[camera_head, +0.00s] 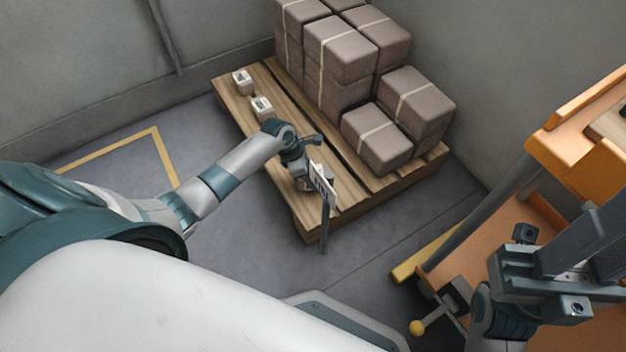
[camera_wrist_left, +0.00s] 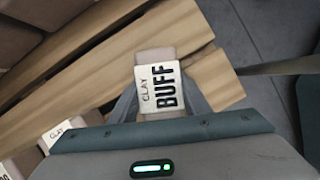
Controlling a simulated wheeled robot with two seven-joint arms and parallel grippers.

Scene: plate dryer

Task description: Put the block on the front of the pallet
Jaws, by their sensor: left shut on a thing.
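My left gripper (camera_head: 322,190) is shut on a small block with a white label. In the left wrist view the label on this block (camera_wrist_left: 160,88) reads CLAY BUFF, and a finger stands on each side. The gripper is at the near end of the wooden pallet (camera_head: 287,92). The block is over the pallet's boards in the wrist view; whether it touches them I cannot tell. Two similar labelled blocks, a farther one (camera_head: 242,82) and a nearer one (camera_head: 262,106), stand on the pallet's left strip. My right gripper (camera_head: 575,262) is open and empty at the lower right.
Large strapped brown packages (camera_head: 340,50) are stacked on the back and right of the pallet. An orange cart or rack (camera_head: 570,150) stands at the right, near my right arm. Grey walls close in behind. Grey floor (camera_head: 240,225) is free in front of the pallet.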

